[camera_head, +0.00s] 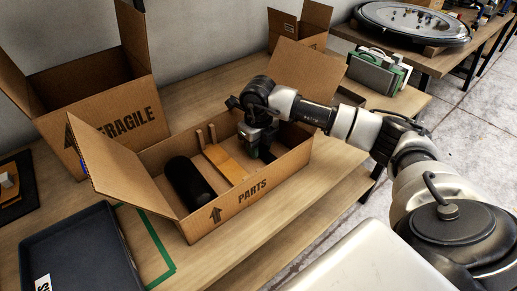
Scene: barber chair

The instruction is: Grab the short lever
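My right arm reaches in from the right, and my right gripper (262,152) points down into the right end of the open cardboard box marked PARTS (282,178). Its fingers are small, dark and partly hidden, so I cannot tell whether they are open or shut. A dark piece with a greenish patch shows at the fingers; I cannot tell if it is the short lever or part of the gripper. In the box, left of the gripper, lie a yellow-brown flat piece with upright prongs (226,164) and a black cylinder (189,184). My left gripper is not in view.
A taller box marked FRAGILE (115,118) stands behind on the left. A dark tray (75,258) lies at front left, beside green tape on the wooden table (247,240). Another small box (301,27) stands at the back. The PARTS box's raised flaps flank the opening.

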